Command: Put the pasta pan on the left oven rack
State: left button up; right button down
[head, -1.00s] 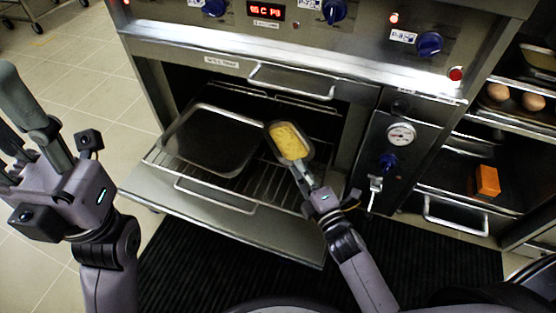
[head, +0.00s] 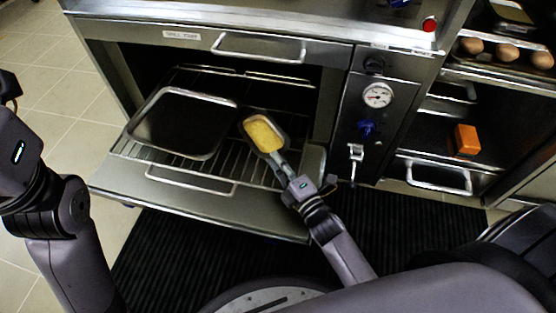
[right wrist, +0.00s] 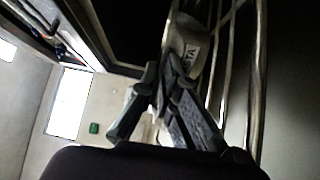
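The pasta pan (head: 264,134), a small pan with yellow contents, is over the right part of the pulled-out oven rack (head: 222,171). I cannot tell whether it touches the wires. My right gripper (head: 281,166) is shut on its near end. In the right wrist view, the pan's wall with dark lettering (right wrist: 187,50) shows at the fingertips (right wrist: 166,72), with rack wires beside it. My left gripper is mostly cut off at the left edge of the head view; its fingers cannot be made out.
A large dark tray (head: 183,124) fills the rack's left part, close beside the pan. The open oven door (head: 200,205) lies below the rack. A control panel with a gauge (head: 377,95) stands right of the opening. Farther right, shelves hold an orange box (head: 466,139) and eggs (head: 507,52).

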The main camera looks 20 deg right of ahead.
jog(key=c, duration=2.3)
grip_release()
jog(key=shift+f, duration=0.1)
jog(key=o, duration=0.5)
